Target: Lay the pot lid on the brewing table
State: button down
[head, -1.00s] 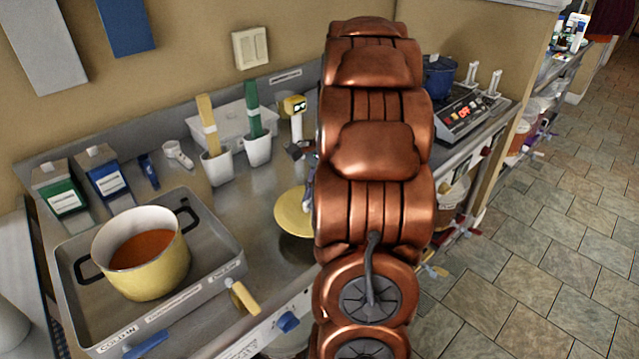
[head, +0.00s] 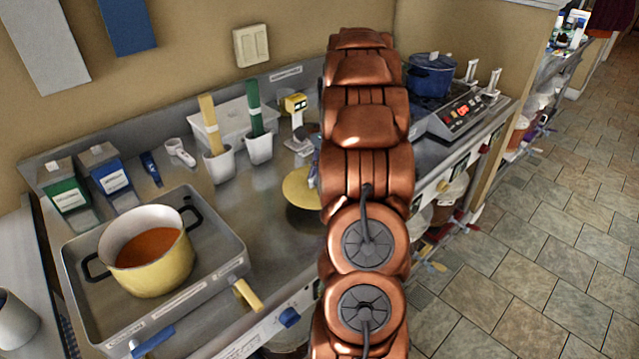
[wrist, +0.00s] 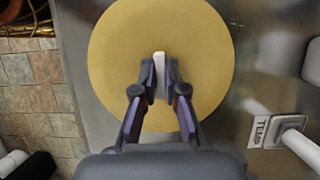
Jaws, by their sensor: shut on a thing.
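The yellow round pot lid (wrist: 205,40) fills the middle of the wrist view. My gripper (wrist: 160,75) is shut on its pale upright handle (wrist: 160,68). In the head view the lid (head: 299,187) shows partly beside my arm, which hides its right side and my gripper. The lid is over the steel brewing table (head: 262,222), with a dark shadow under its near edge. I cannot tell whether it touches the top. A yellow pot (head: 158,268) with orange-brown liquid stands uncovered in the steel tray at the left.
The tray (head: 218,240) takes up the table's left front. White cups (head: 259,149) with a yellow and a green tool stand behind the lid. A blue pot (head: 431,76) sits on a hot plate (head: 462,112) at right. Bare steel lies between tray and lid.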

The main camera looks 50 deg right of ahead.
jog(key=shift+d+f+p, duration=0.1)
jog(key=shift+f+p, duration=0.5)
jog(key=shift+f, duration=1.15)
jog(key=shift+f, duration=0.2)
jog(key=c, duration=1.2)
grip_release()
jog(key=shift+r, duration=0.25)
jog(key=shift+b+v, duration=1.35)
jog(key=shift+v, duration=4.6)
jog(key=shift+w, duration=0.1)
